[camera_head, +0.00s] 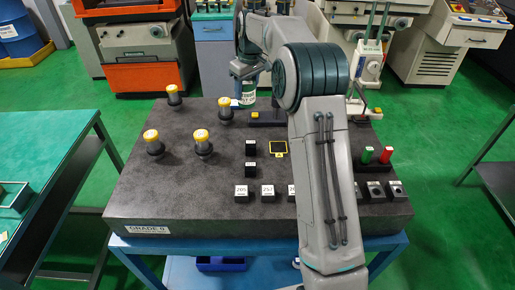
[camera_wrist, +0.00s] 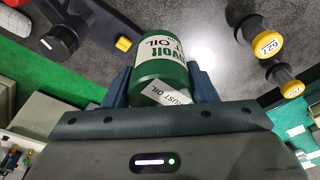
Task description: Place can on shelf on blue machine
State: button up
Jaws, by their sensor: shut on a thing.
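A green and white can (camera_head: 247,97) with "RUST OIL" lettering is at the far edge of the dark slab in the head view. In the wrist view the can (camera_wrist: 162,62) sits between the two dark fingers of my gripper (camera_wrist: 160,85), which is shut on it. My gripper (camera_head: 246,76) is partly hidden by my arm in the head view. I cannot tell whether the can touches the slab. A cabinet with a blue-grey front (camera_head: 212,28) stands behind the slab; I cannot tell whether it is the blue machine, and no shelf is clear.
The dark slab (camera_head: 190,195) on a blue stand (camera_head: 205,246) carries several yellow-topped plugs (camera_head: 203,140), black blocks, numbered cubes and red and green pieces (camera_head: 385,155). An orange machine (camera_head: 140,45) stands at back left.

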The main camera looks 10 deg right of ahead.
notch_tip(320, 180, down, 2)
jog(key=shift+f+b, duration=0.2)
jog(key=shift+b, duration=0.55)
jog(key=shift+s+a+f+p, duration=0.45)
jog(key=shift+s+a+f, duration=0.95)
jog(key=shift+f, duration=0.4)
jog(key=shift+s+a+f+p, duration=0.4)
jog(key=shift+s+a+f, duration=0.7)
jog(key=shift+s+f, duration=0.65)
jog(key=shift+s+a+f+p, duration=0.45)
jog(key=shift+s+a+f, duration=0.85)
jog(key=shift+f, duration=0.6)
jog(key=shift+f, duration=0.2)
jog(key=o, duration=1.1)
jog(key=shift+o, duration=0.2)
jog(key=shift+d, duration=0.1)
jog(key=shift+r, duration=0.15)
